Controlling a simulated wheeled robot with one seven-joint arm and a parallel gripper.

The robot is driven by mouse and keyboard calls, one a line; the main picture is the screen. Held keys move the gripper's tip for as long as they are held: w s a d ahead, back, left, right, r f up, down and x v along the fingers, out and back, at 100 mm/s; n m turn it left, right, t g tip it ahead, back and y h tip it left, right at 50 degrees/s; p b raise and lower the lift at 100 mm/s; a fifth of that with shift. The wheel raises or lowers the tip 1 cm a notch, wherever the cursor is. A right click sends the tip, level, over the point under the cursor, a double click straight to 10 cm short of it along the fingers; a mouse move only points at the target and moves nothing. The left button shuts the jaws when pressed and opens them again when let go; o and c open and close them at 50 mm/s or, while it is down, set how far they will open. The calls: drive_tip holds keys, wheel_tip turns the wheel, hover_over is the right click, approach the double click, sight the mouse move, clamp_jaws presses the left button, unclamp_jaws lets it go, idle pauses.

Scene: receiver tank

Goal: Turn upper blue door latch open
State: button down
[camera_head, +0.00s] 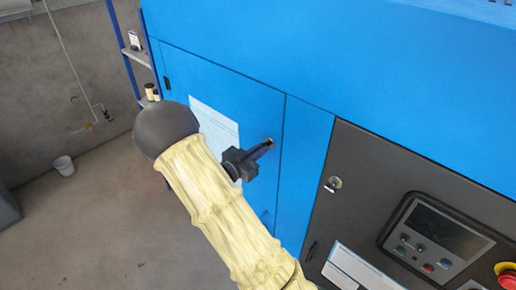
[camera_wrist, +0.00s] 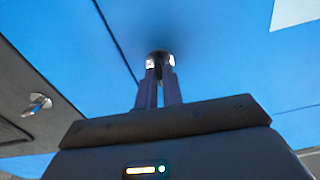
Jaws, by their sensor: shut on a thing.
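The upper door latch (camera_wrist: 152,62) sits on the blue cabinet door (camera_wrist: 215,60), close to the door's edge seam. Only small shiny bits of the latch show beside my fingertips in the wrist view. My gripper (camera_wrist: 159,75) is shut on the latch, with its two dark fingers close together. In the head view my gripper (camera_head: 264,146) reaches the latch (camera_head: 270,141) from the left front. The fingers hide most of the latch, so its exact turn angle cannot be told. The blue door (camera_head: 235,95) looks closed, flush with the panel beside it.
A dark grey panel with a second metal latch (camera_head: 333,184) stands to the right, with a control screen (camera_head: 440,232) and a red-yellow stop button (camera_head: 507,274). A white sheet (camera_head: 215,128) is on the blue door.

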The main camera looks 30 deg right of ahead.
drive_tip(key=shift+n, duration=0.6)
drive_tip(key=c, duration=1.5)
unclamp_jaws()
drive_tip(key=shift+c, duration=0.2)
drive_tip(key=shift+a, duration=0.1)
drive_tip(key=b+v, duration=0.5)
drive_tip(key=v, duration=1.2)
